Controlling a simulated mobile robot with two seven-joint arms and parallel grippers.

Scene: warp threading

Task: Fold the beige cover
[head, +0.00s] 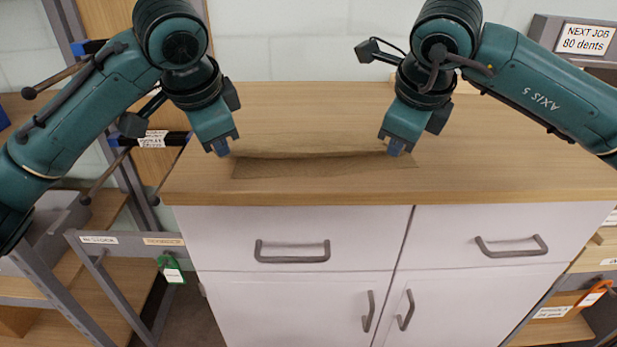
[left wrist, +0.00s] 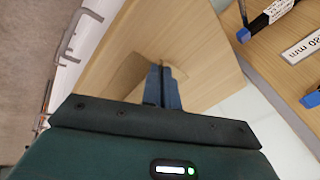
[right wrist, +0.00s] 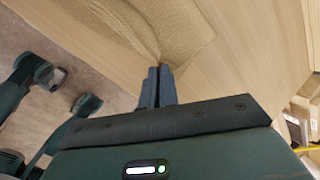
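The beige cover (head: 320,167) lies on the wooden worktop near its front edge, as a wide, shallow strip. Its far edge is raised between my grippers, with a dark shadow line under it. My left gripper (head: 221,150) is at the left end of that edge and my right gripper (head: 395,150) at the right end. In the left wrist view the fingers (left wrist: 162,68) are together at the cover (left wrist: 124,76). In the right wrist view the fingers (right wrist: 158,70) are together at a corner of the cover (right wrist: 165,28). Both look shut on the cloth; the pinched bits are hidden.
The worktop (head: 300,110) is clear behind and beside the cover. White drawers with grey handles (head: 292,252) are below its front edge. A shelf rack (head: 130,240) stands at the left, and a grey box labelled "NEXT JOB 80 dents" (head: 585,40) at the back right.

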